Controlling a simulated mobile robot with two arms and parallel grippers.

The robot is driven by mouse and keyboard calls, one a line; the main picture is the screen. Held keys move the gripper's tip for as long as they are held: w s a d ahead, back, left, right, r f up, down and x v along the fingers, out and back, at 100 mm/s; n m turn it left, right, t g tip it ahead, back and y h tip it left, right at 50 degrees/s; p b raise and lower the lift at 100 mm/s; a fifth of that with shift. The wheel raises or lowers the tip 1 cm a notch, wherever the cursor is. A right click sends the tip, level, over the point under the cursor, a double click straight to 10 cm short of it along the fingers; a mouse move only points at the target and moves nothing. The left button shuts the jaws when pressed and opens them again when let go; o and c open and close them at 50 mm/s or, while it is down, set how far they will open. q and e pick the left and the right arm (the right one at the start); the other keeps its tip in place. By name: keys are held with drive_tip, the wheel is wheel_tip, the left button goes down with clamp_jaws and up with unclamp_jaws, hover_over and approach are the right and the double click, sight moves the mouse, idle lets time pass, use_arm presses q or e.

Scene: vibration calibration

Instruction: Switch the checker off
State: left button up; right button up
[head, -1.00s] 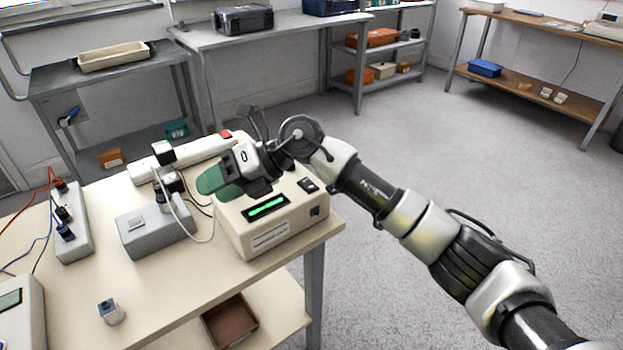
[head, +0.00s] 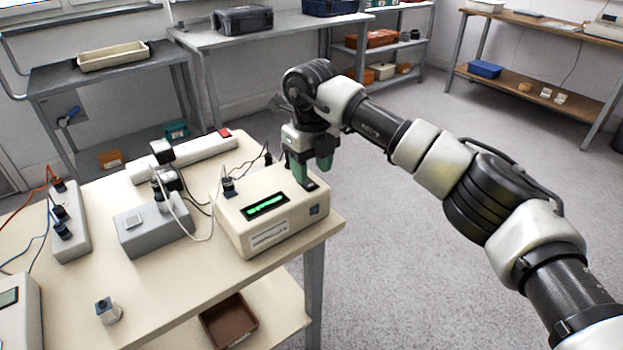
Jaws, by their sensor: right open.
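The checker (head: 283,228) is a cream box at the right end of the table, with a lit green display (head: 266,206) on its sloped top. A small black rocker switch (head: 309,186) sits on its top right. My right gripper (head: 312,173) has green fingertips and points down right over this switch. It is open and holds nothing. The fingers partly hide the switch, and I cannot tell whether they touch it. My left gripper is not in view.
A grey box (head: 150,238) with a sensor and cables stands left of the checker. A white power strip (head: 190,158) with a red switch lies behind. A small grey block (head: 108,310) sits at front left. The table's right edge (head: 325,235) is close to the checker.

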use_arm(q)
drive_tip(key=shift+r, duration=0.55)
use_arm(e)
drive_tip(key=shift+f, duration=1.4)
drive_tip(key=shift+c, duration=0.5)
clamp_jaws()
drive_tip(key=g+p, duration=0.1)
drive_tip(key=g+h+p, duration=0.1)
drive_tip(key=p, duration=0.1)
drive_tip(key=shift+w+a+r, duration=0.2)
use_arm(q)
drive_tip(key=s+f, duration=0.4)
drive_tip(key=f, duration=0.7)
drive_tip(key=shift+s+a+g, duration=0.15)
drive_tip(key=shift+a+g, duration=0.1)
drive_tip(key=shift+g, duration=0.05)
use_arm(e)
drive_tip(key=shift+h, duration=0.4)
drive_tip(key=shift+o, duration=0.5)
unclamp_jaws()
